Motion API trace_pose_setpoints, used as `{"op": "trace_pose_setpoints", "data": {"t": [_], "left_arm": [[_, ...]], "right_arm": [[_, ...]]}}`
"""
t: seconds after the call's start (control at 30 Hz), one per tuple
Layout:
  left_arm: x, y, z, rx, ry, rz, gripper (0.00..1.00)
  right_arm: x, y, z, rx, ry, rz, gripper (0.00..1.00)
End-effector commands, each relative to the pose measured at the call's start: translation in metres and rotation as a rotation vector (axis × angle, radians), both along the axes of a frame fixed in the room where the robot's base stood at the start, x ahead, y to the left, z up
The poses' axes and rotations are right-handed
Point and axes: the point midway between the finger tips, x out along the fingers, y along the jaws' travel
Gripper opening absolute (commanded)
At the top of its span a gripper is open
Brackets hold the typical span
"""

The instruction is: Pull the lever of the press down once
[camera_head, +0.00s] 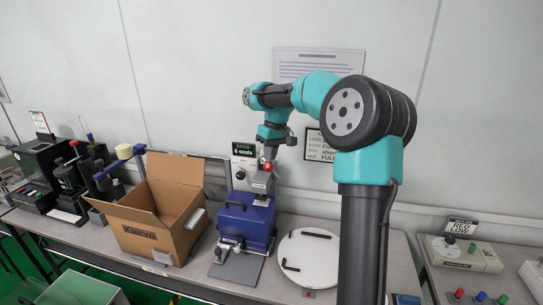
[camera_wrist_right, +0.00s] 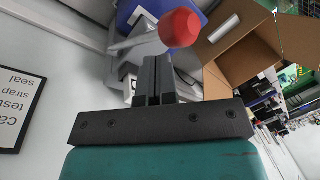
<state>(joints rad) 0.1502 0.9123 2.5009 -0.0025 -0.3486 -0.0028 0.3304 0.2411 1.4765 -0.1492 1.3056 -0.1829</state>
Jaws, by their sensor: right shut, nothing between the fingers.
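The press (camera_head: 247,222) has a blue body and a grey upper part, and stands on a grey plate near the middle of the bench. The red ball knob (camera_head: 267,166) of its lever is up at the top of the press. In the right wrist view the red knob (camera_wrist_right: 181,28) sits on the end of a pale grey lever arm (camera_wrist_right: 136,43). My right gripper (camera_head: 268,152) points down at the knob from above. In the wrist view its dark fingers (camera_wrist_right: 154,72) are together and empty, close to the knob; whether they touch it I cannot tell. My left gripper is not visible.
An open cardboard box (camera_head: 148,238) stands just left of the press. A round white disc (camera_head: 308,262) with black bars lies to its right. A sign (camera_head: 244,149) reading "6 seals" is behind. Dark testers (camera_head: 45,165) fill the far left; a control box (camera_head: 461,253) stands right.

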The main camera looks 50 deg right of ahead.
Motion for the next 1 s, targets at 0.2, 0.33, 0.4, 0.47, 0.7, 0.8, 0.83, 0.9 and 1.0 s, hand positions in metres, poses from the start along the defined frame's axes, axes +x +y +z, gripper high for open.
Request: {"op": "trace_pose_setpoints", "data": {"t": [0.2,0.33,0.4,0.47,0.7,0.8,0.83,0.9,1.0], "left_arm": [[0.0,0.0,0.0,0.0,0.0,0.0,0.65],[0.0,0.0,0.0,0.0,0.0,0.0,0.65],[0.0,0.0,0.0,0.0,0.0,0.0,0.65],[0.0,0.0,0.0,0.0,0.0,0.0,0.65],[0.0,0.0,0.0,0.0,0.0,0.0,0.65],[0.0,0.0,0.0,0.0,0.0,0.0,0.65],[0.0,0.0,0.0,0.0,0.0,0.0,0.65],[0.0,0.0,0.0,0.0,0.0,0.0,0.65],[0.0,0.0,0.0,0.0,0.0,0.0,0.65]], "right_arm": [[0.004,-0.007,0.006,0.0,0.001,0.0,0.0],[0.006,-0.011,0.01,0.0,-0.001,0.0,0.0],[0.008,-0.013,0.012,0.0,0.0,0.0,0.0],[0.009,-0.015,0.014,0.0,0.0,0.0,0.0],[0.013,-0.023,0.02,0.0,0.001,-0.001,0.0],[0.015,-0.026,0.023,0.0,-0.001,-0.001,0.0],[0.015,-0.026,0.023,0.0,-0.001,0.0,0.0],[0.015,-0.027,0.024,0.0,0.0,0.0,0.0],[0.015,-0.027,0.024,0.0,0.0,0.0,0.0]]}}
